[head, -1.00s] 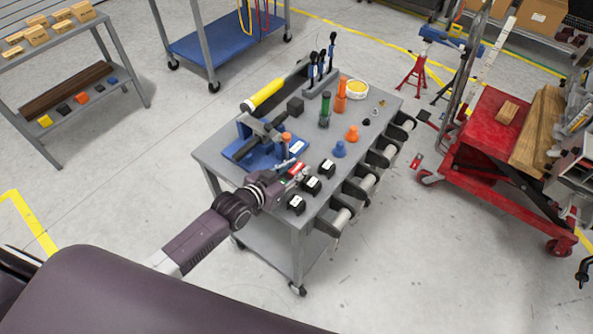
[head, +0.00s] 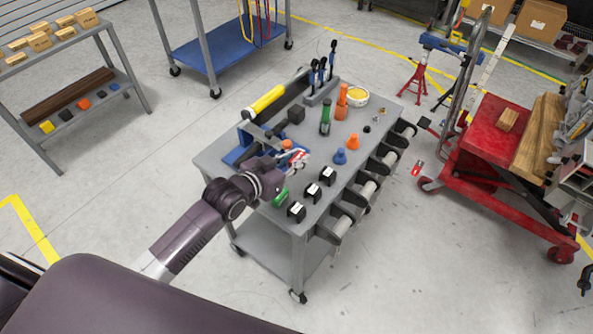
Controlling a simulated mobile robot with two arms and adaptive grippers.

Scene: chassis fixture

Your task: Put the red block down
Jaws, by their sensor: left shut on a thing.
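The red block (head: 301,155) shows as a small red and pale patch at the tip of my left gripper (head: 293,158). My left gripper is shut on it, over the left middle of the grey cart top (head: 222,158). Most of the block is hidden by the fingers, and I cannot tell whether it touches the surface. A green piece (head: 280,197) shows just below the gripper, near the cart's front left edge. My right gripper is not in view.
Black labelled blocks (head: 312,190) stand in a row along the cart's near side. A blue cone (head: 340,156), an orange cone (head: 352,142) and a green bottle-like piece (head: 325,122) stand to the right. A blue fixture (head: 236,155) is partly hidden behind the arm.

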